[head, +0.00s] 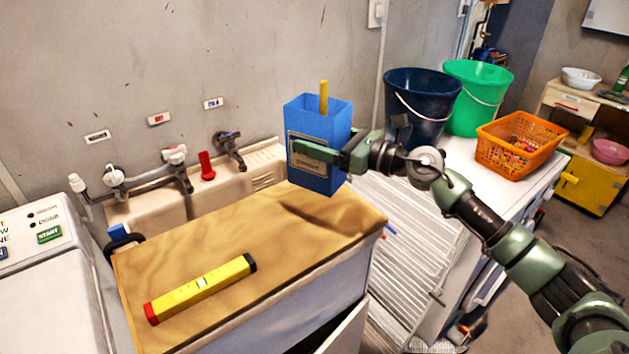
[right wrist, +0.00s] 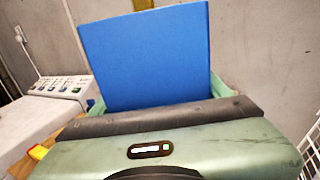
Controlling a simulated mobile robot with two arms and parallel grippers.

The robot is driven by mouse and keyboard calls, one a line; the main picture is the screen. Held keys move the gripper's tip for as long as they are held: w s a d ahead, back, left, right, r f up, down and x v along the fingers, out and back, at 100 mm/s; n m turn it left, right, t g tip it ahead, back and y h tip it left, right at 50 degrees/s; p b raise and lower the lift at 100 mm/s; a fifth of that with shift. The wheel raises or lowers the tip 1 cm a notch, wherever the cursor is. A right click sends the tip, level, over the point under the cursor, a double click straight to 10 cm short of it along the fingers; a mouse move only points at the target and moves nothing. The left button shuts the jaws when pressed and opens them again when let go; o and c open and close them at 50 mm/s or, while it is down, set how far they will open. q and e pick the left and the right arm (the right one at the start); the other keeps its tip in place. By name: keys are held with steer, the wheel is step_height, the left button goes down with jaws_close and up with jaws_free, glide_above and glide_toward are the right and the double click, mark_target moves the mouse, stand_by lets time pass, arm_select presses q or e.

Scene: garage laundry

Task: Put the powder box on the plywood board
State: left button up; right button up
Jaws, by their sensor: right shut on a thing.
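The powder box (head: 318,170) is a blue, open-topped box with a label on its front and a yellow stick rising from it. My right gripper (head: 318,152) is shut on it and holds it upright above the far right part of the plywood board (head: 270,262). A dark shadow lies on the board below the box; I cannot tell the exact gap. In the right wrist view the blue box (right wrist: 150,58) fills the space ahead of the gripper (right wrist: 160,105), and its lower part is hidden. My left gripper is not in view.
A yellow spirit level (head: 203,288) with red and black ends lies on the board's front left. A sink (head: 150,212) with taps is behind. A dark blue bucket (head: 418,95), a green bucket (head: 475,95) and an orange basket (head: 520,150) stand right. The board's middle is bare.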

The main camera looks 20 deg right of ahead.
mark_target(318, 176)
step_height(318, 176, down, 10)
steer(key=shift+r+b, duration=0.1)
steer(key=shift+b, duration=0.2)
stand_by(0.3)
steer(key=o, duration=2.1)
steer(key=shift+f, duration=0.25)
steer(key=shift+s, duration=0.1)
steer(key=shift+r, duration=0.1)
